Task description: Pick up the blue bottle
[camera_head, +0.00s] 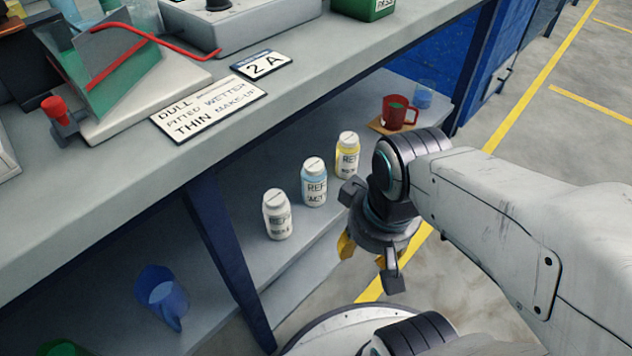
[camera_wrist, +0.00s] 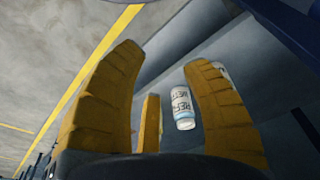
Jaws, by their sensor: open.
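The blue bottle (camera_head: 314,184) has a light blue body, a white label and a white cap. It stands upright on the lower shelf, between a white bottle (camera_head: 277,214) on its left and a yellow bottle (camera_head: 347,155) on its right. My gripper (camera_head: 368,264) is open and empty, in front of the shelf, to the right of and lower in the picture than the blue bottle, apart from it. In the wrist view, a bottle (camera_wrist: 182,107) with a bluish end shows past my yellow fingers (camera_wrist: 160,105), beside the right finger, which hides part of what lies behind it.
The lower shelf (camera_head: 240,262) also bears a red mug (camera_head: 398,112), a clear blue beaker (camera_head: 424,94) and a blue jug (camera_head: 162,296). A dark blue post (camera_head: 229,262) stands left of the bottles. The worktop (camera_head: 330,60) overhangs the shelf. Floor is free at the right.

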